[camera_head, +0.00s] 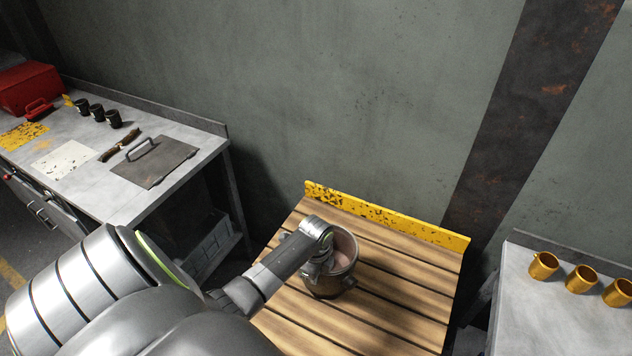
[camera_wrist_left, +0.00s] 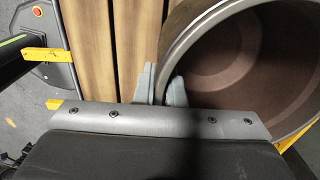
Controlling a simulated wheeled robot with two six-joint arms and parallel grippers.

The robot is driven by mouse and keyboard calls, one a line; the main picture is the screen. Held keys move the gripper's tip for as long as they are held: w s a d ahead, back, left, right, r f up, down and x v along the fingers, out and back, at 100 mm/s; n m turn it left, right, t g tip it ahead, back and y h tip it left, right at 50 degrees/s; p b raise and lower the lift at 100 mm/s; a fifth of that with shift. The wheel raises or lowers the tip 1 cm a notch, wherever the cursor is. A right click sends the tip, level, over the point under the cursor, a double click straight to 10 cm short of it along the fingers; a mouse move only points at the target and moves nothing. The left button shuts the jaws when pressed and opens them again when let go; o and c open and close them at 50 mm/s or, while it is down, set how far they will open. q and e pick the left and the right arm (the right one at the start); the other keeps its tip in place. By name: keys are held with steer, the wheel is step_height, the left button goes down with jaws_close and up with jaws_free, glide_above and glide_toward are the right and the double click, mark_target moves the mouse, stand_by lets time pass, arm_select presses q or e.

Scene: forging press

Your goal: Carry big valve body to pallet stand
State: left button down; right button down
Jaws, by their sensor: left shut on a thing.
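The big valve body (camera_head: 343,279) is a hollow, grey-brown metal cup at the pallet stand, over its left part. The pallet stand (camera_head: 405,282) has wooden slats and a yellow, chipped back edge. My left gripper (camera_head: 319,267) is shut on the valve body's near-left wall. In the left wrist view the fingers (camera_wrist_left: 164,88) pinch the wall of the valve body (camera_wrist_left: 235,55), whose open mouth faces the camera. Its underside is hidden, so I cannot tell whether it touches the slats (camera_wrist_left: 95,45). My right gripper is not in view.
A grey bench (camera_head: 110,200) at left holds a flat plate with a handle (camera_head: 152,162), several black cups and a red toolbox (camera_head: 28,88). A table (camera_head: 540,320) at right holds brass cups (camera_head: 581,279). The stand's slats right of the valve body are clear.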

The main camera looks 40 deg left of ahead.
arm_select(q)
steer(key=shift+w+r, duration=0.3)
steer(key=c, duration=1.9)
jaws_free()
steer(key=shift+s+f, duration=0.4)
steer(key=o, duration=0.4)
steer(key=shift+s+d+r, duration=0.15)
steer(key=shift+r, duration=0.05)
step_height(320, 180, up, 12)
steer(key=shift+b, duration=0.5)
